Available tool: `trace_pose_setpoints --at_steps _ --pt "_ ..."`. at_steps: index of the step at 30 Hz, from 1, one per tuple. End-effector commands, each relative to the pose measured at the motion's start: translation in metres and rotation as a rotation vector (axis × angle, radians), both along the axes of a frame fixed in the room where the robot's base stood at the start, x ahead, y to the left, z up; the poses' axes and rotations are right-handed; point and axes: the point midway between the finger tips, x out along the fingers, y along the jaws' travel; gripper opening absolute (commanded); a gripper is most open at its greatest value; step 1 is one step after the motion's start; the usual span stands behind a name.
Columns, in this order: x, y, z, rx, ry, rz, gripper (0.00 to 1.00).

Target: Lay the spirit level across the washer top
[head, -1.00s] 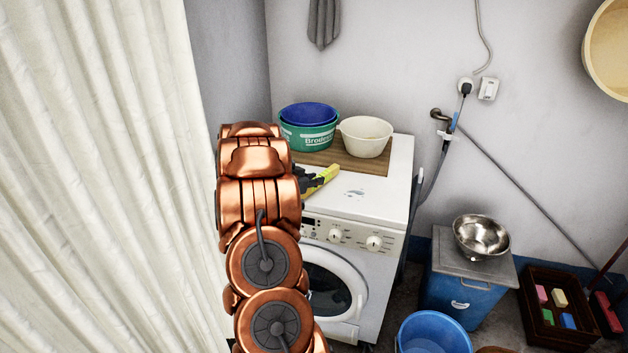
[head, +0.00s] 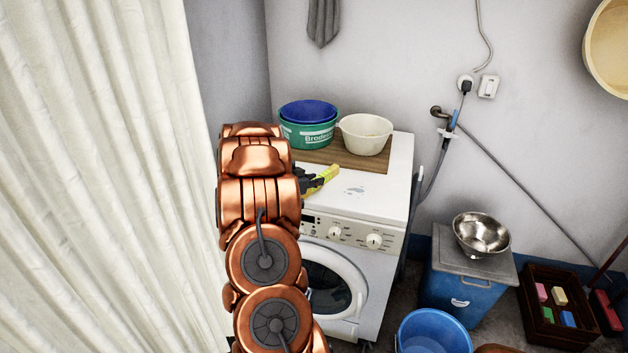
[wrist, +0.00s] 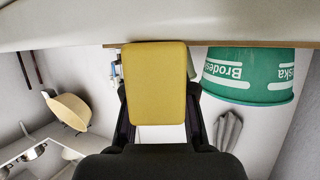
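The spirit level (head: 325,178) is a yellow bar beside my arm, over the front left of the washer top (head: 385,192). My gripper (head: 310,182) is dark and shut on the level; my copper arm partly hides both. In the wrist view, which looks upside down, the level (wrist: 154,85) shows as a yellow block between the two dark fingers of my gripper (wrist: 160,108). The pale washer top (wrist: 60,22) fills the upper edge there. The level is very close to the top; I cannot tell whether it touches.
A wooden board (head: 345,158) at the back of the washer bears a green tub (head: 300,137) with a blue basin (head: 307,112) and a white bowl (head: 366,135). The front right of the top is clear. A curtain (head: 90,180) hangs left.

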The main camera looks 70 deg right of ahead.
Motion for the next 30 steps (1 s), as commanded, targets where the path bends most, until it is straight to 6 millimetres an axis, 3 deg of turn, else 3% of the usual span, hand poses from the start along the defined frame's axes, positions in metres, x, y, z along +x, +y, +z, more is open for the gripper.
trace_pose_setpoints --at_steps 8,20,30 --pt "0.0 0.0 0.0 0.0 0.0 0.0 0.53" --pt "0.002 0.005 0.002 0.0 0.001 0.0 0.53" --pt "0.016 0.049 0.022 -0.001 -0.003 0.004 0.53"
